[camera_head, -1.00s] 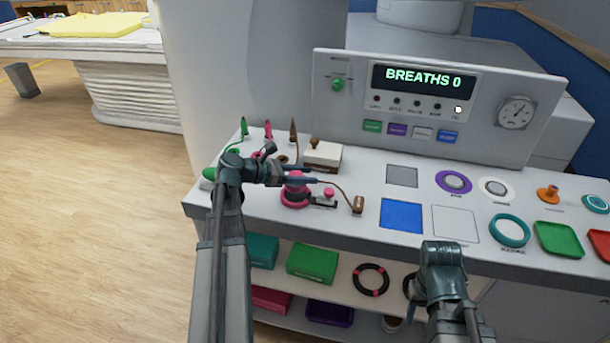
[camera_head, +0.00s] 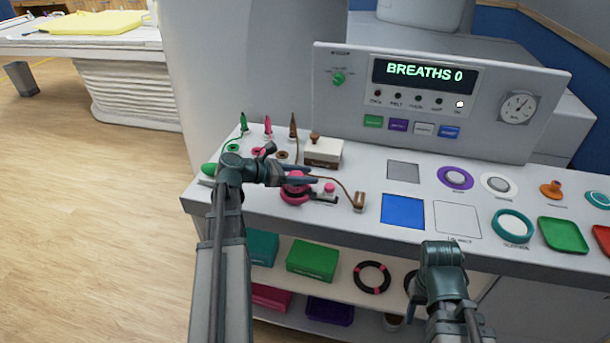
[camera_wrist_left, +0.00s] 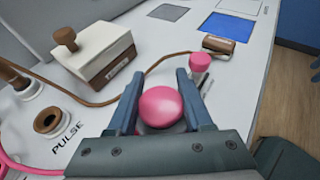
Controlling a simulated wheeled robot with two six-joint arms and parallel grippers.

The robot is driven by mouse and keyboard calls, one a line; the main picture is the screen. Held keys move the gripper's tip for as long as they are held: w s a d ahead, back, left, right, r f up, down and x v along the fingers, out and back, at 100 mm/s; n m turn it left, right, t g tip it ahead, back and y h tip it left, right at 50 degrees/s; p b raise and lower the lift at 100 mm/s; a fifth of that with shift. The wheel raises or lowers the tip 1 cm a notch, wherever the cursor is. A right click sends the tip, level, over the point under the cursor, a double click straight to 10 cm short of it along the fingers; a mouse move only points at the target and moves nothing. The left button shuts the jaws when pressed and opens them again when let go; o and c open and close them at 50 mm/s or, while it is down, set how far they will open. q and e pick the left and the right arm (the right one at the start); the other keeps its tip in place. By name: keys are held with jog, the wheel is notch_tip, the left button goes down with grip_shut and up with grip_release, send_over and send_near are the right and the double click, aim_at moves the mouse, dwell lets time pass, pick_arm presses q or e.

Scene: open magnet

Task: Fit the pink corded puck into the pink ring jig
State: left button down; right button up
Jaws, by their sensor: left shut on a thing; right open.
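The pink corded puck (camera_wrist_left: 160,106) shows its rounded pink top between the two fingers of my left gripper (camera_wrist_left: 158,92), which is shut on it. In the head view my left gripper (camera_head: 314,176) is low over the pink ring jig (camera_head: 293,196) at the console's left part. The fingers partly cover the puck, and I cannot tell whether it is seated in the ring. A pink cord runs at the lower left of the wrist view. My right gripper (camera_head: 443,260) is open in front of the console edge, its fingertips hard to make out.
A small pink knob (camera_head: 329,187) stands right of the jig. A brown cord runs to a brown plug (camera_head: 359,201) nearby. A white box with a brown knob (camera_head: 323,152) stands behind. A blue square (camera_head: 402,212) lies to the right. Several upright plugs stand at the back left.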

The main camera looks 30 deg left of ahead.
pick_arm(q)
jog(key=shift+f+b, duration=1.1)
jog(key=shift+f, duration=0.05)
jog(key=shift+c, duration=1.1)
grip_release()
jog(key=p+v, duration=0.5)
jog(key=v, duration=0.7)
jog(key=shift+s+r, duration=0.15)
jog(key=shift+r, duration=0.05)
jog(key=shift+v, duration=0.75)
jog(key=shift+f, duration=0.1)
